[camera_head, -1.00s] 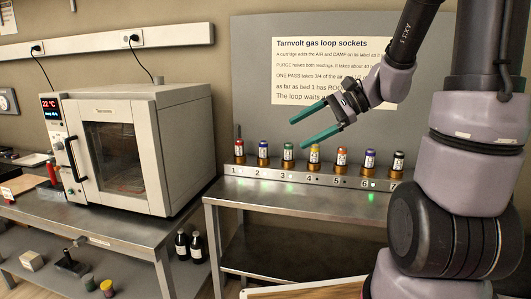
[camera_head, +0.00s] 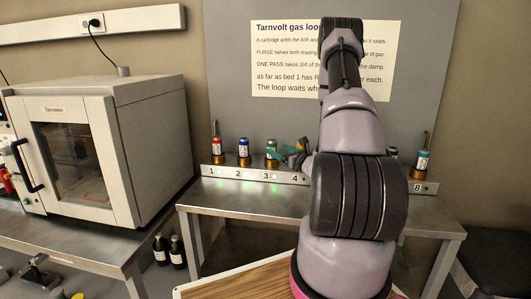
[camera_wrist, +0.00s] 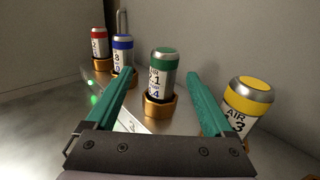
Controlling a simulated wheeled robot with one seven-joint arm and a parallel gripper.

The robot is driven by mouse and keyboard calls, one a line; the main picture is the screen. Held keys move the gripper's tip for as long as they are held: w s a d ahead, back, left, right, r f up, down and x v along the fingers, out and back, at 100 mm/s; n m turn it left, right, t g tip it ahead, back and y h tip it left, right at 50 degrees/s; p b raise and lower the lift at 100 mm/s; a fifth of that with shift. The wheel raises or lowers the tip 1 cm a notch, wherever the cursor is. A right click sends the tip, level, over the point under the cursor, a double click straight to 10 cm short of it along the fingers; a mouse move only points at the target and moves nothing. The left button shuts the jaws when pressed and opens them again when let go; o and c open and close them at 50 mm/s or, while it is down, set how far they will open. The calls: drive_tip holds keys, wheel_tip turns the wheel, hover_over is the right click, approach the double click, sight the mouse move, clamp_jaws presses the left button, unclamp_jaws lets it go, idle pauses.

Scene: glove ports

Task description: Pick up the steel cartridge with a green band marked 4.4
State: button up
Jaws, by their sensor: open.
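A steel cartridge with a green top (camera_wrist: 161,72) stands upright in a brass socket at place 3. Its label is partly readable, and I cannot make out a clear 4.4. The same cartridge shows in the head view (camera_head: 271,147). My gripper (camera_wrist: 160,76) is open, with one teal finger on each side of it in the wrist picture. I cannot tell how far the fingertips are from it. In the head view my gripper (camera_head: 290,149) is low at the rack, partly hidden by my arm. Another cartridge with a green-teal top (camera_head: 422,160) stands at place 8.
Red-topped (camera_wrist: 98,45) and blue-topped (camera_wrist: 123,52) cartridges stand to the left. A yellow-topped one (camera_wrist: 248,105) stands close outside the right finger. The numbered rack (camera_head: 225,174) sits on a steel table (camera_head: 235,205). My arm hides its middle right places.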

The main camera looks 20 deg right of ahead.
sight(273, 147)
drive_tip(key=w, duration=0.2)
drive_tip(key=w+a, duration=0.1)
drive_tip(key=w, duration=0.1)
drive_tip(key=shift+w, duration=0.1)
drive_tip(key=w, duration=0.5)
drive_tip(key=shift+r, duration=0.1)
drive_tip(key=shift+c, duration=0.4)
clamp_jaws()
